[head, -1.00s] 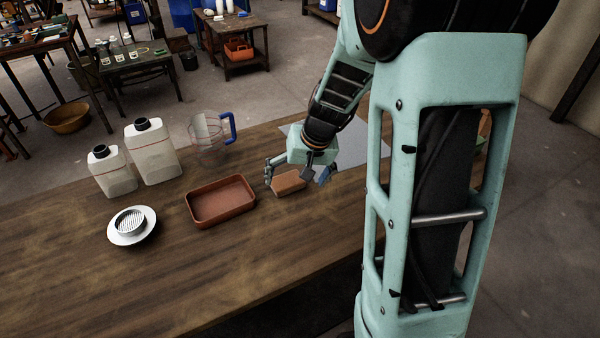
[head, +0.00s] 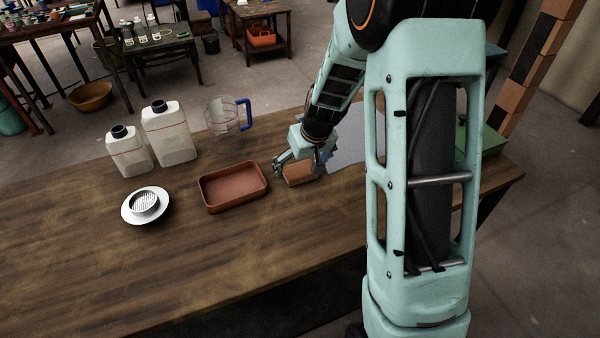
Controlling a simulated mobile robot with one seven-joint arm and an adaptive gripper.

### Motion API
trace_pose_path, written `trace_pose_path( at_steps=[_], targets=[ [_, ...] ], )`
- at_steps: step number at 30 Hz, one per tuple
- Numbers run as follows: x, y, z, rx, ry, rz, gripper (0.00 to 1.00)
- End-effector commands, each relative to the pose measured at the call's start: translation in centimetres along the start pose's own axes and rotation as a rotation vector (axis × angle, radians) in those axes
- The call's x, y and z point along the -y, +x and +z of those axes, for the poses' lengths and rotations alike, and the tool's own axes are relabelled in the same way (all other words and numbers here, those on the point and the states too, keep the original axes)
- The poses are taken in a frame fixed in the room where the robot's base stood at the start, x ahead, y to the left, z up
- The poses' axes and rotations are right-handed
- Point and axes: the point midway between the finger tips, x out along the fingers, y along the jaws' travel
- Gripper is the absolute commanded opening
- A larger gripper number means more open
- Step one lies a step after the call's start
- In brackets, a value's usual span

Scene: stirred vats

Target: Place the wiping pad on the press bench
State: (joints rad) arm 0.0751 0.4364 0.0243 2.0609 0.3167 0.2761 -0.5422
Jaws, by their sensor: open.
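An orange-brown block (head: 301,175), which looks like the wiping pad, lies on the wooden bench (head: 250,245) just right of a reddish tray. My gripper (head: 299,165) is low over the block, pointing down, with its fingers spread to either side of it. It is open, and whether a finger touches the block cannot be told. A small blue part shows at the right fingers, too small to make out. My arm hides part of the bench to the right. I cannot tell which surface is the press bench.
The reddish tray (head: 233,188) is close left of my gripper. A clear jug with blue handle (head: 230,122), two white canisters (head: 168,133) (head: 130,152) and a white round strainer (head: 146,204) stand further left. A grey sheet (head: 356,142) lies behind my gripper. The bench front is clear.

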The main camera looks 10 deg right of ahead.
Motion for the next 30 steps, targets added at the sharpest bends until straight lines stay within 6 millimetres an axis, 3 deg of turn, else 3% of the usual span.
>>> trace_pose_path(
  at_steps=[6, 16, 27, 30],
  targets=[
    [-0.1, 2.8, 0.1, 0.002, 0.001, -0.001, 0.89],
    [-0.1, 3.2, 0.0, 0.000, 0.001, 0.000, 0.88],
    [-0.1, 3.2, 0.0, 0.000, 0.002, 0.000, 0.48],
    [-0.1, 3.2, 0.0, 0.000, 0.002, 0.000, 0.44]
  ],
)
